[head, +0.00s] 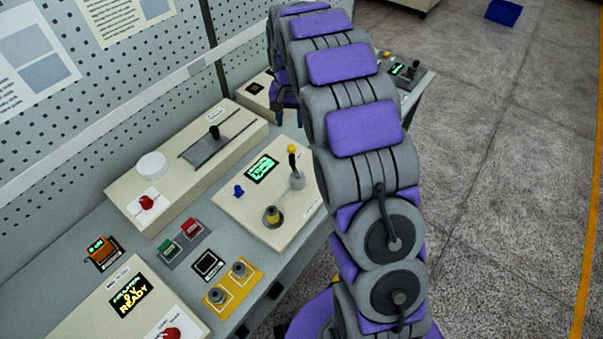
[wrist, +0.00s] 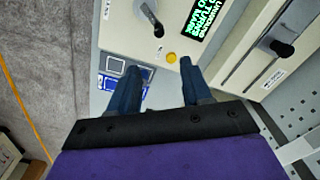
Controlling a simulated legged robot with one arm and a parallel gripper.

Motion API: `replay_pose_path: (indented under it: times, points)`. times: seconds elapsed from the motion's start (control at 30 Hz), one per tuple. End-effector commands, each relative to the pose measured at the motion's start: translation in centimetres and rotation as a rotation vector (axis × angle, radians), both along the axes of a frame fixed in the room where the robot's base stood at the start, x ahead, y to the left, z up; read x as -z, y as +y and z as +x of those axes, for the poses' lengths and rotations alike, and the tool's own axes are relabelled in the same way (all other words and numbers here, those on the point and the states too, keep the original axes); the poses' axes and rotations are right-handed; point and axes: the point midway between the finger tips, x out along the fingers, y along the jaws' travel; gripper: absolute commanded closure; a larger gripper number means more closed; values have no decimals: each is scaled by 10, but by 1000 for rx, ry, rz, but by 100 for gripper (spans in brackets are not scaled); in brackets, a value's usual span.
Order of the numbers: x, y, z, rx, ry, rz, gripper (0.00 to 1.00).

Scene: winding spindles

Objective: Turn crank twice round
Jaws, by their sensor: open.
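A crank-like handle (wrist: 152,20) with a pale arm and dark end stands on a cream panel (wrist: 125,30) at the top of the wrist view.
A slider box with a dark knob (wrist: 283,48) is at the right in the wrist view. Pegboard (head: 120,75) backs the bench; open floor (head: 500,190) lies right.

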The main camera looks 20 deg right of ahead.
Motion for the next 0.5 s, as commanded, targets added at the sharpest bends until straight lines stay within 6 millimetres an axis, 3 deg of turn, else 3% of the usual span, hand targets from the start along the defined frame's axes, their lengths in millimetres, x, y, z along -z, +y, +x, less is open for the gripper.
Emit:
replay_pose_path:
  times: [0.3, 0.5]
  points:
    - [-1, -2, 1, -25, -2, -2, 52]
    - [-8, -8, 5, -282, -17, -14, 52]
